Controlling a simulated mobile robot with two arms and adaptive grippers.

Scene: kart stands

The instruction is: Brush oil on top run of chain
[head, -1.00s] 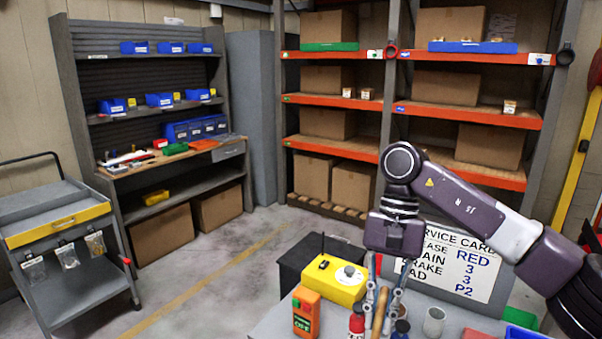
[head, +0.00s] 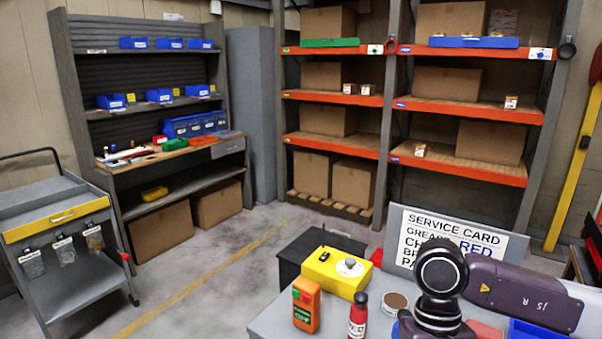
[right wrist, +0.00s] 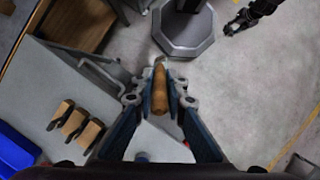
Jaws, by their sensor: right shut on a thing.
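My right gripper (right wrist: 160,98) is shut on a wooden handle (right wrist: 160,90), seen in the right wrist view; I take it to be the brush's, but no bristles can be made out. In the head view my right arm reaches in low at the right, and its gripper is out of sight. A dark jointed part at the top right of the right wrist view looks like my left gripper (right wrist: 240,22); its fingers are too small to read. No chain can be made out. A round tin with a brown top (head: 395,302) and a red bottle (head: 358,316) stand on the grey table (head: 272,322).
An orange device (head: 306,305) and a yellow box with a dial (head: 337,272) are at the table's left. A service card board (head: 410,222) stands behind. A blue bin (head: 540,330) lies at the right. Open floor (head: 215,285) separates table and cart (head: 70,235).

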